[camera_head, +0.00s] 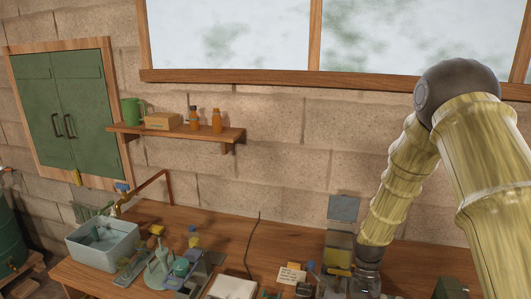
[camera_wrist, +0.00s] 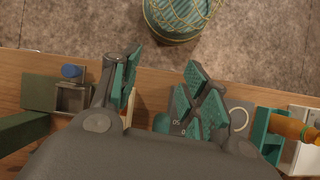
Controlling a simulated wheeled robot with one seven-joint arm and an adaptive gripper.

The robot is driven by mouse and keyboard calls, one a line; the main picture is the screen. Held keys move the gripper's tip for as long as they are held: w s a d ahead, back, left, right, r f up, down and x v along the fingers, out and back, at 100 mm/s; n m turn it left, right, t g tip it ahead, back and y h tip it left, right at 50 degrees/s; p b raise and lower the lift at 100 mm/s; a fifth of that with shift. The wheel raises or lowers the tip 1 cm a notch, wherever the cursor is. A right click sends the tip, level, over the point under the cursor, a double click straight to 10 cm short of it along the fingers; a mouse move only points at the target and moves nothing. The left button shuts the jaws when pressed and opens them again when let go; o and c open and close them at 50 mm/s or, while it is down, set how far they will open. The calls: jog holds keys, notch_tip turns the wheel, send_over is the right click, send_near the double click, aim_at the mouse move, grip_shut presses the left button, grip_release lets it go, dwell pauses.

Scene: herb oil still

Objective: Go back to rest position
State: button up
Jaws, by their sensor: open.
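My gripper (camera_wrist: 160,88) fills the lower half of the wrist view, seen from behind. Its fingers with teal ribbed pads stand apart, and no object shows held between them. It hangs over the front edge of the wooden workbench (camera_wrist: 150,80). In the head view my arm comes down on the right side, and its lower end is over the bench's right part. The gripper's fingertips are not clear in that view.
A grey basin (camera_head: 88,252) stands at the bench's left end. A wall shelf (camera_head: 180,131) holds a green mug (camera_head: 131,111) and bottles. Several small items crowd the bench near my arm. A patterned round vessel (camera_wrist: 180,18) stands on the floor before the bench.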

jog(key=s+a+f+n+t+h, duration=0.1)
jog(key=s+a+f+n+t, duration=0.15)
jog(key=s+f, duration=1.55)
jog(key=s+a+f+n+t, duration=0.1)
jog(key=s+f+n+t, duration=0.15)
jog(key=s, duration=0.65)
notch_tip(320, 180, down, 15)
jog(key=m+b, duration=0.1)
jog(key=b, duration=1.4)
jog(key=shift+r+t, duration=0.15)
jog(key=shift+t, duration=0.25)
